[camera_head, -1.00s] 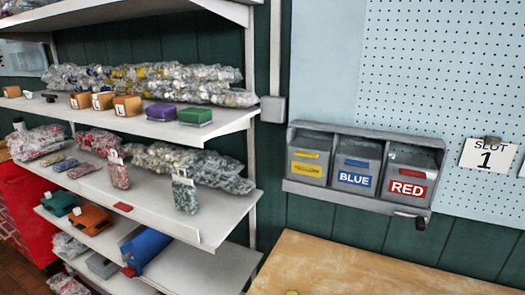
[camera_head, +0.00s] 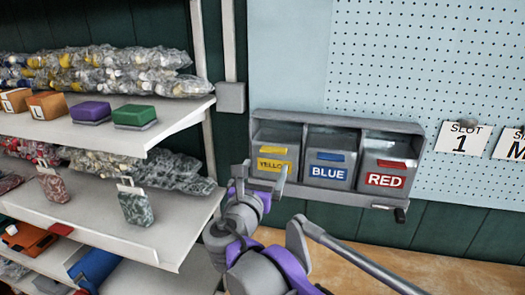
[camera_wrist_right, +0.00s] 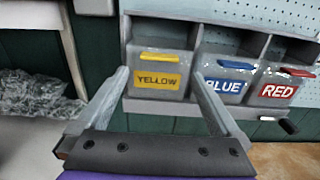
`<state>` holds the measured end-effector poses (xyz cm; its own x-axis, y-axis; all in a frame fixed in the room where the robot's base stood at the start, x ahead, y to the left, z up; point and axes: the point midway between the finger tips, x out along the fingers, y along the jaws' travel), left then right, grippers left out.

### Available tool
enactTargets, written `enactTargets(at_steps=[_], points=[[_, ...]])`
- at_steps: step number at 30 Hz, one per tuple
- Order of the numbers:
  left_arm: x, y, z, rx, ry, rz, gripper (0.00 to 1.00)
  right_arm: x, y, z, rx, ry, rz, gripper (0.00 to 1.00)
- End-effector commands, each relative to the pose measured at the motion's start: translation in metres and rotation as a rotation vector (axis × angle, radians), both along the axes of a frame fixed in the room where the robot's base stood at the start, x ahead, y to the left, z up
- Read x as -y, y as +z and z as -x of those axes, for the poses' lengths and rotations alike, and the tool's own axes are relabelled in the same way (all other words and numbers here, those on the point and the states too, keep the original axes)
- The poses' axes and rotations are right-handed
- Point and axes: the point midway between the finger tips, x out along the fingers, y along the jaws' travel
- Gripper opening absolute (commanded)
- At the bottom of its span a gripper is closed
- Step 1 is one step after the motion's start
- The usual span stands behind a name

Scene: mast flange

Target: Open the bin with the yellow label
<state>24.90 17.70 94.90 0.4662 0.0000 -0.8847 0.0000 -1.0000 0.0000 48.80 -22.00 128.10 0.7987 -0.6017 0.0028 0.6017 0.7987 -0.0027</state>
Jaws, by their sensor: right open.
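The bin with the yellow label (camera_head: 268,158) is the left one of three grey bins in a wall-mounted rack (camera_head: 415,128). It has a yellow handle strip above its label and appears shut. In the right wrist view the yellow-labelled bin (camera_wrist_right: 158,88) is straight ahead, between and beyond the fingers. My right gripper (camera_head: 260,175) is open and empty in front of this bin, covering part of its label in the head view. It also shows in the right wrist view (camera_wrist_right: 162,95), apart from the handle as far as I can tell. My left gripper is out of view.
The blue-labelled bin (camera_head: 328,168) and red-labelled bin (camera_head: 384,176) sit to the right. White shelves (camera_head: 150,235) with wrapped goods and boxes stand at the left, close to my right arm. A wooden worktop (camera_head: 370,258) lies below the rack.

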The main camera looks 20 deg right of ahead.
Motion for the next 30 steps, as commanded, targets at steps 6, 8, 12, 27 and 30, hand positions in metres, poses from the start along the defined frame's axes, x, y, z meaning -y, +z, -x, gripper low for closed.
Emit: enactTargets(at_steps=[6,8,12,27,30], points=[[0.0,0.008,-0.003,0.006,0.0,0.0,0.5,0.028,0.002,-0.035,0.001,-0.005,0.0,1.0],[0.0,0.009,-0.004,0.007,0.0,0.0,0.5,0.034,0.002,-0.043,0.001,-0.004,-0.002,1.0],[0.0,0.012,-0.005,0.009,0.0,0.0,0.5,0.046,0.001,-0.059,0.001,-0.003,-0.002,1.0],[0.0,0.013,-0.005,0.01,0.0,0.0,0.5,0.053,0.0,-0.069,0.001,0.0,-0.003,0.93],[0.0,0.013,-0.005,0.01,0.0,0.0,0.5,0.053,0.0,-0.069,0.002,-0.001,-0.004,0.75]])
